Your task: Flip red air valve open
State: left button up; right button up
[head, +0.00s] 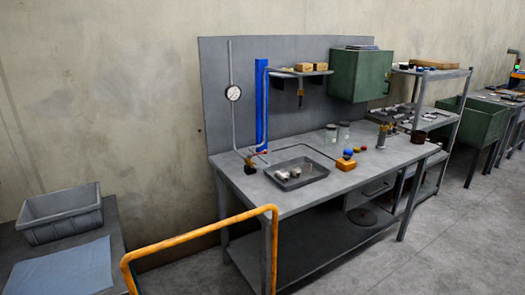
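A workbench (225,163) with a grey back panel (216,95) stands against the wall. Thin pipes (232,125) run up the panel, one with a round white gauge (233,93) on it. A tiny red part (264,153) sits low on the pipework by the blue vertical strip (262,110). It may be the red air valve, but it is too small to tell its handle's position. A dark fitting with a brass-coloured part (250,167) stands at the pipe's foot on the bench's left end. Neither of my grippers is in view.
An orange tubular rail (200,232) crosses the foreground before the bench's left end. A shallow tray (296,183) and small coloured items (346,162) are on the bench. A grey bin (62,219) stands on a left table. Floor at right front is clear.

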aim_at(249, 156)
jog(key=u, duration=0.75)
jog(key=l+u, duration=0.75)
jog(key=k+l+u, duration=0.2)
jog(key=l+u, duration=0.2)
jog(key=k+l, duration=0.15)
jog(key=l, duration=0.25)
jog(key=k+l+u, duration=0.1)
jog(key=l, duration=0.3)
jog(key=k+l, duration=0.2)
jog(key=l, duration=0.15)
jog(key=k+l+u, duration=0.1)
jog(key=l, duration=0.3)
jog(key=k+l+u, duration=0.1)
jog(key=l, duration=0.25)
jog(key=k+l, duration=0.3)
jog(key=i+l+u, duration=0.05)
jog(key=l, duration=0.05)
